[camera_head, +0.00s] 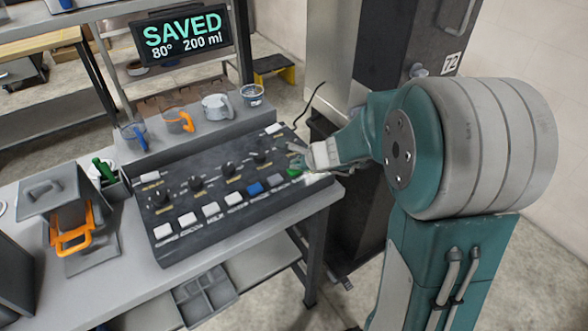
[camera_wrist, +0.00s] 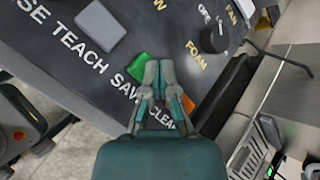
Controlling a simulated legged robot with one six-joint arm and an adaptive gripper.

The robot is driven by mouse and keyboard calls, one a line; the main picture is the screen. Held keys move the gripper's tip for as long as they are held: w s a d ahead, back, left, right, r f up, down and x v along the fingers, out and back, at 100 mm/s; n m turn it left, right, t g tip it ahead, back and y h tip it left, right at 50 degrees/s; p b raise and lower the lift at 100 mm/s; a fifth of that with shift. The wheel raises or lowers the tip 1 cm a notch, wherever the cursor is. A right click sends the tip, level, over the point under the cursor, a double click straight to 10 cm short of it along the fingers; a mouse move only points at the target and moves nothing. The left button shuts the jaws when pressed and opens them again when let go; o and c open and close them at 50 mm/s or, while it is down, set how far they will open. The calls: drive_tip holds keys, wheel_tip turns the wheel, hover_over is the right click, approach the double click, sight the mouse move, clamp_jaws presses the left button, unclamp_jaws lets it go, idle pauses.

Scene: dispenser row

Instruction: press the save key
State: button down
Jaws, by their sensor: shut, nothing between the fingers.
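The green save key (camera_wrist: 138,68) sits above the lettering SAVE on the dark panel (camera_wrist: 75,50), partly covered by my fingers. It also shows green in the head view (camera_head: 294,172), at the panel's right end. My gripper (camera_wrist: 158,66) is shut and empty, its fingertips right beside or over the green key; I cannot tell whether they touch it. In the head view my gripper (camera_head: 300,158) reaches in from the right at the panel's right end. The display (camera_head: 185,35) reads SAVED, 80°, 200 ml.
An orange key (camera_wrist: 188,104) by the CLEAR label is partly hidden beside my fingers. A blue key (camera_head: 254,188) and several white keys (camera_head: 187,219) run to the left. Knobs (camera_head: 228,169) stand behind them. Cups (camera_head: 216,107) line the ledge behind the panel.

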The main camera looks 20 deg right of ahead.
sight(296, 171)
drive_tip(key=shift+r, duration=0.65)
drive_tip(key=shift+r, duration=2.5)
drive_tip(key=shift+s+a+r, duration=0.1)
drive_tip(key=shift+s+r, duration=0.05)
drive_tip(key=shift+s, duration=0.05)
drive_tip(key=s+r+n+g+h, duration=0.1)
drive_tip(key=s+r+n+h, duration=0.1)
drive_tip(key=s+n, duration=0.8)
drive_tip(key=s+r+n+g+h, duration=0.1)
drive_tip(key=s+r+n, duration=0.3)
drive_tip(key=s+n, duration=0.7)
drive_tip(key=s+h, duration=0.1)
drive_tip(key=s, duration=0.5)
drive_tip(key=shift+h, duration=0.3)
